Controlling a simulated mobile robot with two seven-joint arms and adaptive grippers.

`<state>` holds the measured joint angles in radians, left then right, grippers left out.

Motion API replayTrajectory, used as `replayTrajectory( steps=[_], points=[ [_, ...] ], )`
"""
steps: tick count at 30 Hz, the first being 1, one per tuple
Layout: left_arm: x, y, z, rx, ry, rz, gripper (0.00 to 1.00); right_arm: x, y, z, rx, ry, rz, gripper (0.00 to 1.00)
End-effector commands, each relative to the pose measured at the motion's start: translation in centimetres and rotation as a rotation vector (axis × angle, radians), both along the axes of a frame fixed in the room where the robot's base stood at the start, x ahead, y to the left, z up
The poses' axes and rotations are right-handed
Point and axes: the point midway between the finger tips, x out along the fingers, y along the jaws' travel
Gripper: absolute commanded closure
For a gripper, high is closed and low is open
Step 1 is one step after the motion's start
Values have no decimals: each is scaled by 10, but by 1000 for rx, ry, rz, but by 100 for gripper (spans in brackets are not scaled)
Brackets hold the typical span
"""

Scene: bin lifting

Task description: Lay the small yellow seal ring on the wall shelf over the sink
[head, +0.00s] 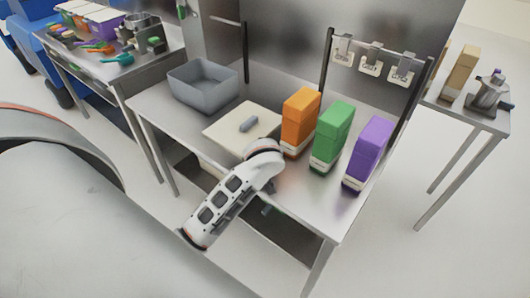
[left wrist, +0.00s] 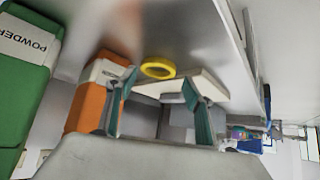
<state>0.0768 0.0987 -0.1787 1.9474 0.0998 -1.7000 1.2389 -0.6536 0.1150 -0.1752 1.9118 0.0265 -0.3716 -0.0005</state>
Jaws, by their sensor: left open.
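The yellow seal ring (left wrist: 158,67) shows in the left wrist view, lying on the steel table between the orange box (left wrist: 88,108) and the pale board (left wrist: 182,84). In that view my left gripper (left wrist: 160,86) is open, its two teal-padded fingers apart, with the ring in line with the gap and ahead of the tips. The ring is not between the fingers. In the head view my arm hides the ring and most of the gripper. My right gripper is not in view. I cannot make out a sink or a wall shelf over one.
Orange (head: 299,122), green (head: 332,136) and purple (head: 367,152) boxes stand along the table's right side. Hooks with tags (head: 371,68) hang behind the boxes.

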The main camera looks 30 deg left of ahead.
Motion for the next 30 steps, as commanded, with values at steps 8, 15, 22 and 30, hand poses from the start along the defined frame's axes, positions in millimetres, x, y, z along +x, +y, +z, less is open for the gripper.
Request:
replayTrajectory(
  steps=[8,15,22,30],
  points=[
    [24,14,-24,4,3,-2,48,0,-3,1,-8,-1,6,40],
    [31,18,-33,1,2,-1,48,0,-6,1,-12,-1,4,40],
    [30,18,-33,-1,1,-1,71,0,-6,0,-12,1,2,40],
    [30,18,-33,1,2,-1,74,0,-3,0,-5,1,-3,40]
  ],
)
